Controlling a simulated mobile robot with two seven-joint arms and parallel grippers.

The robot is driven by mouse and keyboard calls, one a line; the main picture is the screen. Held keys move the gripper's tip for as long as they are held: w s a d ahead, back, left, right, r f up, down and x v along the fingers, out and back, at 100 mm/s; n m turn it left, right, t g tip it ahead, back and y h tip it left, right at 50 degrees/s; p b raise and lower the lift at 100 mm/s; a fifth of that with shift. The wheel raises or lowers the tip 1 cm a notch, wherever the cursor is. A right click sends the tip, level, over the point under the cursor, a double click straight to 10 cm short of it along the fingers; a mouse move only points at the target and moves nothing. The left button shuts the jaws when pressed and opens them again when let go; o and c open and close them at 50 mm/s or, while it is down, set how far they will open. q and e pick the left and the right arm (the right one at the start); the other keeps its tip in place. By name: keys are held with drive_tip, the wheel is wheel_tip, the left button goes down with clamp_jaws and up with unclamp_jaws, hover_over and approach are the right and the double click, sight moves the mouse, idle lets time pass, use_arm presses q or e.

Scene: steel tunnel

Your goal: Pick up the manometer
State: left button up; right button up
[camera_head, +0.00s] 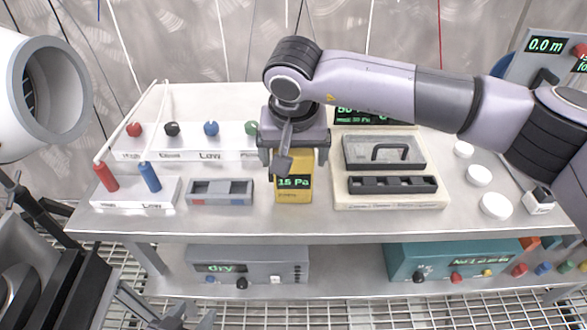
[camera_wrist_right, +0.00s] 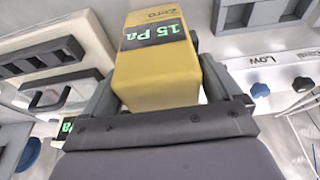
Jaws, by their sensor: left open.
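The manometer (camera_head: 293,190) is a yellow block with a green "15 Pa" display. It stands on the table near the middle of the head view. In the right wrist view the manometer (camera_wrist_right: 157,75) lies between the two grey fingers of my right gripper (camera_wrist_right: 160,80). In the head view my right gripper (camera_head: 292,155) is above it, pointing down and hiding its top. I cannot tell whether the fingers press on its sides. My left gripper (camera_head: 95,268) is open and empty at the lower left, in front of the table and away from the manometer.
A grey tray (camera_head: 220,180) stands left of the manometer. A cream panel (camera_head: 388,203) with a handled lid and a slotted black block is right of it. Red and blue cylinders (camera_head: 106,177) stand at the left. A lower shelf holds a grey "dry" box (camera_head: 248,252) and a teal box (camera_head: 440,250).

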drive_tip(key=c, duration=0.8)
drive_tip(key=shift+r, duration=0.1)
wheel_tip(320, 180, up, 20)
drive_tip(key=shift+p, duration=0.3)
